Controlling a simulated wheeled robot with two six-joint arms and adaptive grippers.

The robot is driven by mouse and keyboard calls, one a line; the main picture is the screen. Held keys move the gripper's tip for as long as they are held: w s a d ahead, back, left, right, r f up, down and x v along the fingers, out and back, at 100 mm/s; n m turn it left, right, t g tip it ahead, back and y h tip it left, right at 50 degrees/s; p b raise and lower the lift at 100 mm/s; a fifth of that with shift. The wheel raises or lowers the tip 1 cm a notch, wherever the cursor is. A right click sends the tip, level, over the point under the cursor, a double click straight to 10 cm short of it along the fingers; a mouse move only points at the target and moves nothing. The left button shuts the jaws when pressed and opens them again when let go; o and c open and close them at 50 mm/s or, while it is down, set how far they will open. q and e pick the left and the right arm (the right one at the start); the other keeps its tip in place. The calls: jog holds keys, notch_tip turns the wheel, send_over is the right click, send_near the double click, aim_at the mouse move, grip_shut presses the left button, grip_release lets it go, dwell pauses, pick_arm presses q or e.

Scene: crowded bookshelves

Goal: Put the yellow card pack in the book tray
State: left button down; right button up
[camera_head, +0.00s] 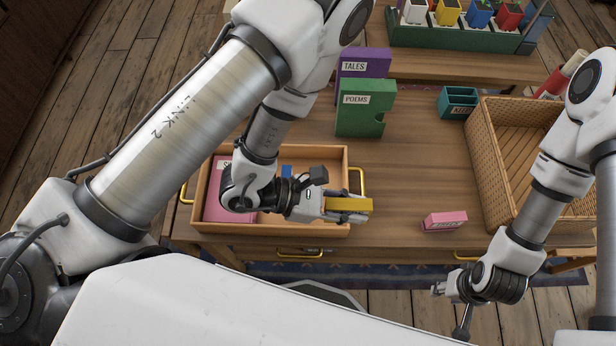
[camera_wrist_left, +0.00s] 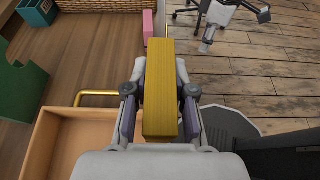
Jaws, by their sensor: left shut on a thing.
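My left gripper (camera_head: 345,208) is shut on the yellow card pack (camera_head: 352,204) and holds it at the right end of the book tray. In the left wrist view the yellow card pack (camera_wrist_left: 160,90) sits between the two fingers. The book tray (camera_head: 297,152) is a wooden box with brass handles. It holds a pink book (camera_head: 222,190) at its left and a small blue item (camera_head: 286,170), partly hidden by my arm. My right gripper (camera_head: 440,289) is low at the right, in front of the table; its fingers are too small to tell open from shut.
A pink box (camera_head: 444,221) lies on the table right of the tray. A teal box (camera_head: 458,102) and a wicker basket (camera_head: 484,165) stand at the right. The table between tray and basket is mostly clear.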

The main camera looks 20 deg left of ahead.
pick_arm(q)
jog(key=w+a+b, duration=0.8)
jog(key=a+b, duration=0.1)
jog(key=a, duration=0.1)
jog(key=f, duration=0.2)
jog(key=f+b, duration=0.1)
jog(key=f, duration=0.2)
jog(key=shift+a+f+b, duration=0.35)
jog(key=c, duration=1)
grip_release()
jog(key=shift+r, duration=0.1)
